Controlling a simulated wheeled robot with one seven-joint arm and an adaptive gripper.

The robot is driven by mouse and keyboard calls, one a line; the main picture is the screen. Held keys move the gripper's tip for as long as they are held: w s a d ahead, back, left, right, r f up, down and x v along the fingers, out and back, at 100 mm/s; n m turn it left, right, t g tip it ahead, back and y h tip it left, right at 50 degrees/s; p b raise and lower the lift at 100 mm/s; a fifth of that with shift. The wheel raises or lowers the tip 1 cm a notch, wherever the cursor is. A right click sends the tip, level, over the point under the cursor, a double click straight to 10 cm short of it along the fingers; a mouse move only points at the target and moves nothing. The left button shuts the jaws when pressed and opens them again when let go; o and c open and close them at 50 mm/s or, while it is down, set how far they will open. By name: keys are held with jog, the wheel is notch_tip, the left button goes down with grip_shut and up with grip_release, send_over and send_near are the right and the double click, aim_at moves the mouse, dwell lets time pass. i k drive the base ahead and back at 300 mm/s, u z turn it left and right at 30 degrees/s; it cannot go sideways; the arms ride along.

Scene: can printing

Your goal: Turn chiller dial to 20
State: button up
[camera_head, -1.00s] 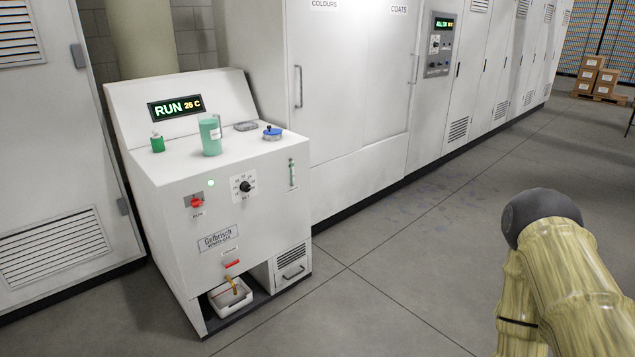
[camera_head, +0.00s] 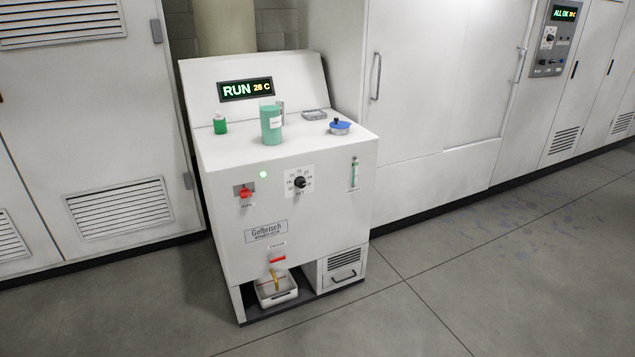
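The chiller (camera_head: 330,218) is a white cabinet standing on the floor near the middle of the view. Its dial (camera_head: 300,183) is a black knob on a white scale plate on the front panel. The scale marks are too small to read, so I cannot tell the dial's setting. My gripper is not in view.
A red switch (camera_head: 245,193) sits left of the dial. A green cup (camera_head: 271,125), a small green bottle (camera_head: 220,124) and a blue-lidded dish (camera_head: 340,127) stand on top. A white tray (camera_head: 291,296) sits below. Floor (camera_head: 440,270) to the right is clear.

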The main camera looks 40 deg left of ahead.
aim_at(300, 181)
jog(key=u, duration=0.35)
jog(key=i, duration=0.6)
jog(key=u, duration=1)
jog(key=i, duration=0.3)
jog(key=u, duration=0.3)
